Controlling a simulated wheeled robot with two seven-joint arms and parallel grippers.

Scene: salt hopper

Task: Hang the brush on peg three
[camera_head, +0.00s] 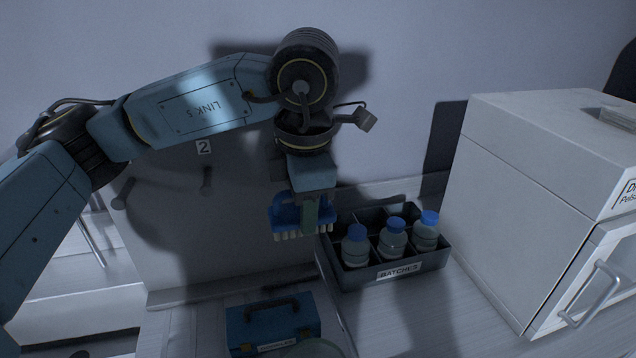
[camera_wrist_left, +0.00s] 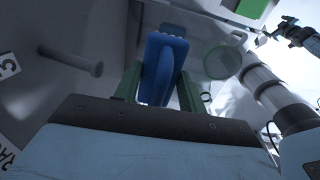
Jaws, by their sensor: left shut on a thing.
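My left gripper (camera_head: 310,212) is shut on the blue brush (camera_head: 285,216) and holds it in the air in front of the grey peg board (camera_head: 240,250). White bristles show along the brush's lower edge. In the left wrist view, the blue brush (camera_wrist_left: 158,60) sits between the green fingers of my left gripper (camera_wrist_left: 157,88). A bare peg (camera_wrist_left: 70,62) stands left of the brush, apart from it, near a partly seen label (camera_wrist_left: 8,66) that looks like a 3. In the head view, a peg (camera_head: 207,178) is below the 2 label (camera_head: 203,147); peg three is hidden there.
Another peg (camera_head: 120,195) is at the board's left. A black divided crate (camera_head: 400,272) marked BATCHES holds blue-capped bottles (camera_head: 392,240), right of the gripper. A blue case (camera_head: 273,322) lies below in the picture. A large white cabinet (camera_head: 545,180) stands at the right.

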